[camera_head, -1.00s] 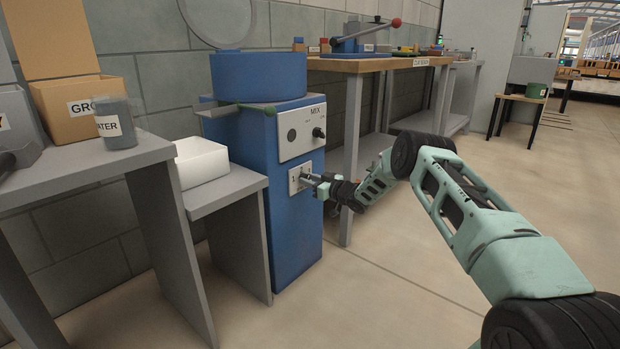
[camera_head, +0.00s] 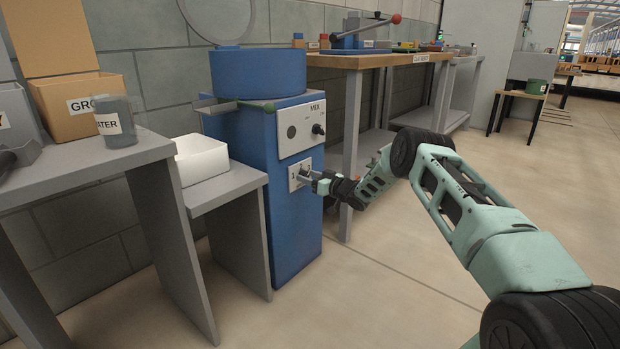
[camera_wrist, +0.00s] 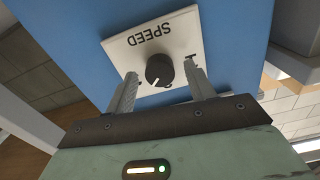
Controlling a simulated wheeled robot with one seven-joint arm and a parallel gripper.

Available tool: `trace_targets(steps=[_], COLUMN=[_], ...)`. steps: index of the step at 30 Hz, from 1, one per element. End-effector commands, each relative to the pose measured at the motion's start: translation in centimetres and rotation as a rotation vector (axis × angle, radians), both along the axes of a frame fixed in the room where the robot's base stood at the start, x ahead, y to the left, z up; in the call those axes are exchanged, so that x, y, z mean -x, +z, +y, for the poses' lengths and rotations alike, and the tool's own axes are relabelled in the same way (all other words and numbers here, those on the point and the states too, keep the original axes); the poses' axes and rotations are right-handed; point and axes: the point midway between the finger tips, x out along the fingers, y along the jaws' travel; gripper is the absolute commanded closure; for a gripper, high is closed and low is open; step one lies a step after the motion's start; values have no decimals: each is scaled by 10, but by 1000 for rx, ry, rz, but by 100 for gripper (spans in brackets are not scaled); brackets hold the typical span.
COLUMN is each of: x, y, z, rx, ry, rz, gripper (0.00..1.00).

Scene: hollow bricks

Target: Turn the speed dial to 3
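The speed dial (camera_wrist: 159,69) is a round black knob with a white pointer line, on a white plate (camera_wrist: 120,45) marked SPEED. The lettering is upside down in the wrist view, and the pointer points down there. My gripper (camera_wrist: 160,72) is open, one finger on each side of the dial with a visible gap on both sides. The fingers partly cover the plate's scale marks, so I cannot read the setting. In the head view my gripper (camera_head: 310,177) is at the lower plate (camera_head: 297,170) on the blue mixer (camera_head: 290,225); it hides most of the dial.
Above is a MIX panel (camera_head: 303,143) with a black knob (camera_head: 318,129). A grey stand with a white bin (camera_head: 201,160) is left of the mixer. A wooden-topped workbench (camera_head: 380,62) stands close behind on the right. The floor in front is clear.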

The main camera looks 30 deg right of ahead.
Motion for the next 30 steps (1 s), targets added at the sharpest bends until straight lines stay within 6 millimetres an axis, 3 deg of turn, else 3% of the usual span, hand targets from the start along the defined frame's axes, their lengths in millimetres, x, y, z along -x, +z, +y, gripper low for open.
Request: trace_targets(steps=[8,13,30], x=[0,15,134], y=[2,5,4], z=[0,-7,-50], rx=[1,1,-1], ry=[0,-2,-3], rz=[-3,-1,1], gripper=[47,47,47])
